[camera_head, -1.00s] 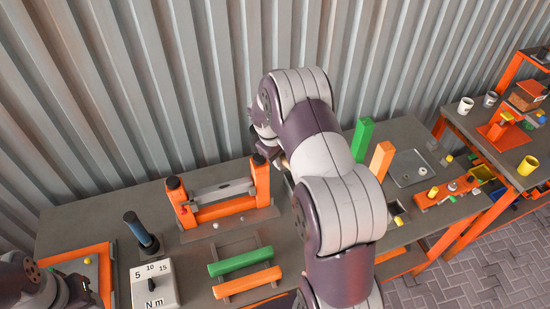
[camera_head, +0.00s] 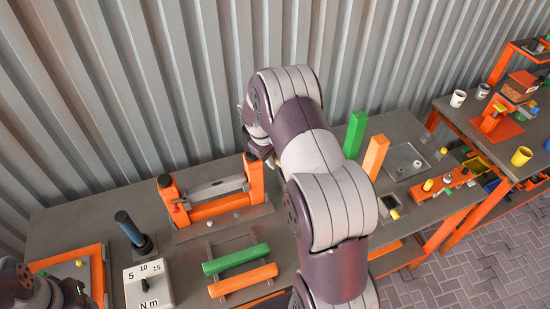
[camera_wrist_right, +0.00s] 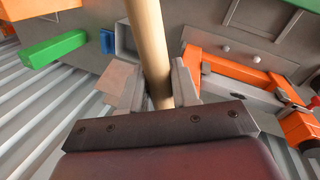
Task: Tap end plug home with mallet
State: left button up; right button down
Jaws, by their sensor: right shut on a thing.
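My right gripper (camera_wrist_right: 157,80) is shut on a round wooden handle (camera_wrist_right: 148,35), which I take for the mallet's. The mallet's head is not seen. In the head view my right gripper (camera_head: 262,151) shows in small part behind its arm, above the right end of the orange clamp fixture (camera_head: 213,207). A grey bar (camera_head: 217,188) spans that fixture. Small pale round pieces lie near it, one in front (camera_head: 208,226); I cannot tell whether one is the end plug. My left gripper (camera_head: 42,290) is at the lower left corner, its jaws unclear.
A green bar (camera_head: 236,259) and an orange bar (camera_head: 243,281) lie in front of the fixture. A dial box (camera_head: 150,285) and a blue-handled tool (camera_head: 132,230) stand left. Upright green (camera_head: 354,135) and orange (camera_head: 376,157) posts stand right, near a grey tray (camera_head: 408,160).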

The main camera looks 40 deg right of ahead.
notch_tip(320, 180, up, 2)
jog(key=shift+r, duration=0.1)
pick_arm(q)
jog(key=shift+s+r, duration=0.15)
jog(key=shift+r, duration=0.5)
pick_arm(e)
jog(key=shift+s, duration=0.1)
jog(key=shift+f, duration=0.2)
jog(key=shift+f, duration=0.2)
pick_arm(q)
jog(key=shift+f, duration=0.35)
pick_arm(e)
jog(key=shift+f, duration=0.2)
